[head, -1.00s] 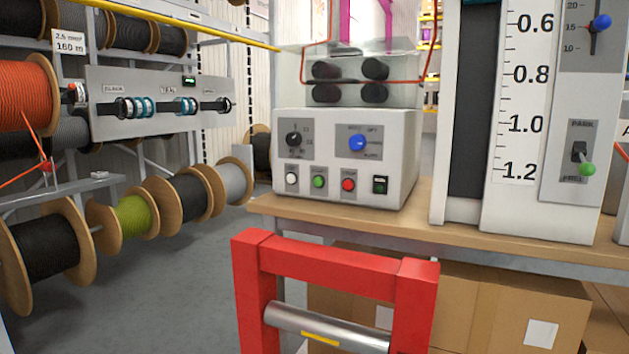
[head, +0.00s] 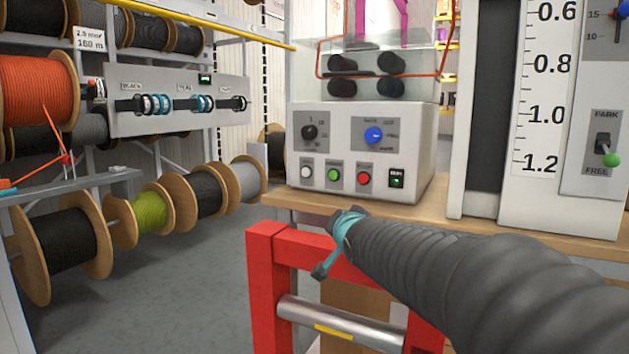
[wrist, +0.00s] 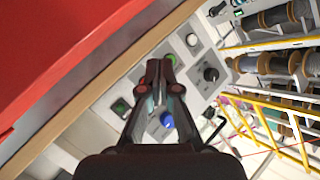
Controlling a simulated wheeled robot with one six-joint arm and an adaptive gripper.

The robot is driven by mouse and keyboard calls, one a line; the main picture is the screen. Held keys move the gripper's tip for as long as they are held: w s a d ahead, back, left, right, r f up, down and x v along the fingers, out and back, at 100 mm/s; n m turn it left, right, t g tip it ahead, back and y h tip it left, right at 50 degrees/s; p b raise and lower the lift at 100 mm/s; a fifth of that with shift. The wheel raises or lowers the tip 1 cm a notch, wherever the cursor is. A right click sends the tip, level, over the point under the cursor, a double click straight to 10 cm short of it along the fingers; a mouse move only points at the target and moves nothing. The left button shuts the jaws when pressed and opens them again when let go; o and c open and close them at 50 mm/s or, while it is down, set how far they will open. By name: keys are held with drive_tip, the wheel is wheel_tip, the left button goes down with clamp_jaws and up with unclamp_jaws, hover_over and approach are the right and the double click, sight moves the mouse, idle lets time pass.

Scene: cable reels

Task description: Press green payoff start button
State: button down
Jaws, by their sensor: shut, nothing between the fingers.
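The green button (head: 334,175) sits in the lower row on the front of a white control box (head: 420,150), between a white button (head: 306,172) and a red button (head: 363,178). In the wrist view the green button (wrist: 171,59) shows just beyond the fingertips of my gripper (wrist: 159,72). The fingers are shut and empty, pointing at the panel. I cannot tell whether the fingertips touch the panel. In the head view my ribbed arm comes in from the lower right; the fingers cannot be made out.
Above the buttons are a black knob (head: 309,132) and a blue knob (head: 374,135). A dark switch with a green light (head: 397,178) is right of the red button. A red frame with a roller (head: 267,290) stands before the wooden bench (head: 285,201). Cable reels line the left.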

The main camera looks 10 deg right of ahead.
sight(333, 175)
drive_tip(key=w+a+r+m+t+y, duration=0.1)
drive_tip(key=w+r+t, duration=0.1)
drive_tip(key=w, duration=0.4)
drive_tip(key=w+a+r+m+t+y+b, duration=0.1)
drive_tip(key=w+a+r+t, duration=0.1)
drive_tip(key=w, duration=0.5)
drive_tip(key=shift+w+r+m+t+y, duration=0.15)
drive_tip(key=shift+r+m+t+y, duration=0.15)
drive_tip(key=shift+t, duration=0.2)
drive_tip(key=shift+d, duration=0.1)
drive_tip(key=w+d+p, duration=0.1)
drive_tip(key=w, duration=0.1)
drive_tip(key=w+d+p, duration=0.1)
drive_tip(key=p, duration=0.1)
drive_tip(key=w+d+p, duration=0.2)
drive_tip(key=shift+w+r, duration=0.1)
drive_tip(key=shift+w, duration=0.2)
drive_tip(key=shift+w+d+p, duration=0.3)
drive_tip(key=shift+w+d, duration=0.3)
drive_tip(key=shift+w, duration=0.15)
drive_tip(key=shift+w, duration=0.1)
